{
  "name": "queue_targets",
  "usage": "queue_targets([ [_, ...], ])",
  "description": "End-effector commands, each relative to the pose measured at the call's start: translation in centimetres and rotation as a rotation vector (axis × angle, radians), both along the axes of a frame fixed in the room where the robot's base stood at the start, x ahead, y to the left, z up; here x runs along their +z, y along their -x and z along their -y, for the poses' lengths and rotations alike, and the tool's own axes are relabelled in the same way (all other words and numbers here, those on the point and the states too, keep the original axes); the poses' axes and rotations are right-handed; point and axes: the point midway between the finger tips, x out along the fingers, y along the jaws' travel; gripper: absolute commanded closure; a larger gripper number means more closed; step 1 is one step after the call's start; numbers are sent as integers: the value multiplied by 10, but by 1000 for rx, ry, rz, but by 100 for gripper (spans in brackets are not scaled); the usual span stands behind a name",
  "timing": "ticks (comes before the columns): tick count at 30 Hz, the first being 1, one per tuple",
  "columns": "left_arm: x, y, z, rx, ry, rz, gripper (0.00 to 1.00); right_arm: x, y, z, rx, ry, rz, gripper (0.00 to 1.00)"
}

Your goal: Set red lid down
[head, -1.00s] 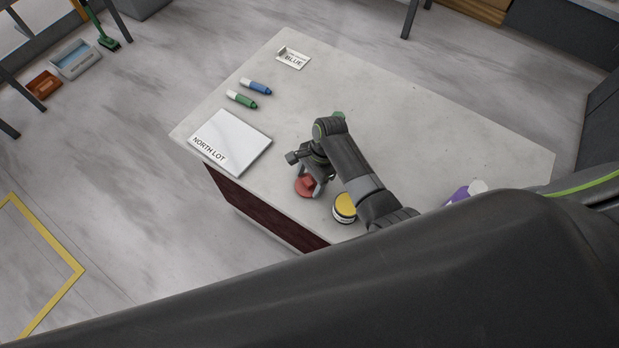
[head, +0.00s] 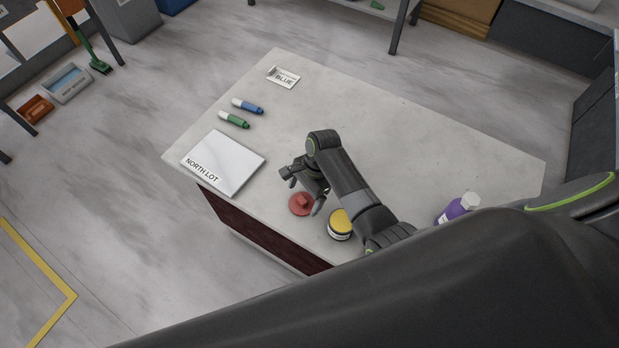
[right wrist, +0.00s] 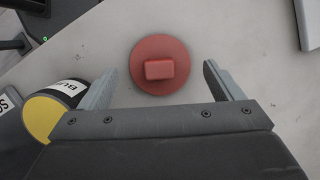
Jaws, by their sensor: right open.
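The red lid (head: 301,204) lies flat on the stone slab (head: 400,130), near its front edge, with its block-shaped knob up. In the right wrist view the lid (right wrist: 159,64) lies just beyond my open fingers and nothing touches it. My right gripper (head: 305,195) is open and empty, just above and beside the lid. In the right wrist view its two fingertips (right wrist: 160,82) stand wide apart on either side of the knob's line. My left gripper is not in view.
A jar with a yellow top (head: 340,224) stands close to the right of the lid. A NORTH LOT board (head: 223,163), green marker (head: 234,120), blue marker (head: 247,106) and BLUE card (head: 283,77) lie to the left.

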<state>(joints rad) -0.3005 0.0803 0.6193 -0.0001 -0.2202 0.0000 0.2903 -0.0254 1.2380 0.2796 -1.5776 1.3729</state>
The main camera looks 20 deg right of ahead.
Motion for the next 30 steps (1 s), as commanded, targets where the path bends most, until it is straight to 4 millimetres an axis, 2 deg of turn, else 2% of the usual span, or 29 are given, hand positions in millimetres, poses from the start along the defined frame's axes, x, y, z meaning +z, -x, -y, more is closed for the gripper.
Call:
queue_targets([
  [9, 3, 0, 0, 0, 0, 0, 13, 62, -6, 19, -1, 1, 5, 14],
  [15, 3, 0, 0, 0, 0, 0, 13, 92, -8, 27, -1, 0, 3, 14],
  [21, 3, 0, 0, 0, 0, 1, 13, 102, -8, 31, 0, 1, 0, 14],
  [30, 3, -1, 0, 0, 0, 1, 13, 102, -8, 30, 0, 0, 0, 14],
])
